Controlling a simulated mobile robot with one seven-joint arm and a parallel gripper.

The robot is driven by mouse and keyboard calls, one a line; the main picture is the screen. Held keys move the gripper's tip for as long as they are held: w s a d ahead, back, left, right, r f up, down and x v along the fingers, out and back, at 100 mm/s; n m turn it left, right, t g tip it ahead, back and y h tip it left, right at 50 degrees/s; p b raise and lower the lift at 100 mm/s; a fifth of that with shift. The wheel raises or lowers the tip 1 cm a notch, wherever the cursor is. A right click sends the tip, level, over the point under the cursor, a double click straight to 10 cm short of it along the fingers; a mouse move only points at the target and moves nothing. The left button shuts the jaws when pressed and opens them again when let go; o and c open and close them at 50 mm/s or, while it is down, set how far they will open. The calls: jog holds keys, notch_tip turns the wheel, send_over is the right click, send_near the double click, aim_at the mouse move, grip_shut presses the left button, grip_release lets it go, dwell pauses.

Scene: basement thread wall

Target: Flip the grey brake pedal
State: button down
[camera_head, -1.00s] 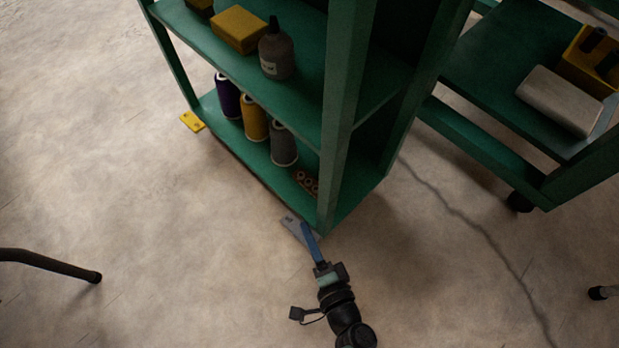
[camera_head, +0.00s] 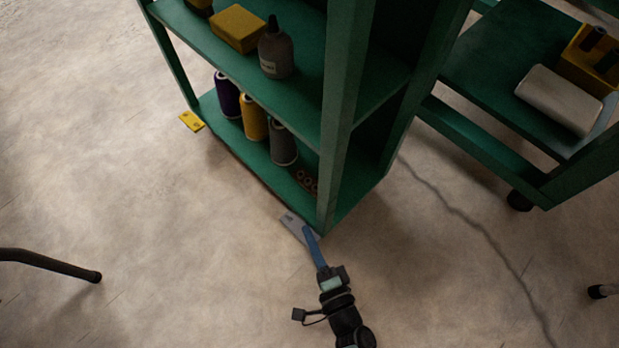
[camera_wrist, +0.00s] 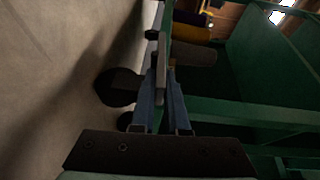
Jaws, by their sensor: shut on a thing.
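The grey brake pedal (camera_head: 291,224) sticks out low at the near corner of the green shelf rack. In the wrist view, it shows edge-on as a thin grey plate (camera_wrist: 162,62) between the blue fingers. My gripper (camera_head: 307,231) reaches up from the bottom of the head view and is shut on the pedal. The wrist view shows the fingertips (camera_wrist: 160,82) on both sides of the plate. The pedal's joint with the rack is hard to make out.
A yellow pedal (camera_head: 191,121) sits at the rack's far left corner. Thread spools (camera_head: 283,143) stand on the bottom shelf (camera_head: 232,141). A green cart (camera_head: 478,141) with a black caster (camera_head: 519,200) stands at right.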

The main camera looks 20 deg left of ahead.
jog(key=shift+f+m+t+y, duration=0.3)
jog(key=shift+f+t+y, duration=0.05)
jog(key=shift+t+y, duration=0.25)
jog(key=shift+s, duration=0.1)
jog(key=c, duration=0.9)
grip_release()
jog(key=shift+d, duration=0.25)
jog(key=v, duration=0.7)
jog(key=shift+s+a, duration=0.1)
jog(key=shift+s, duration=0.05)
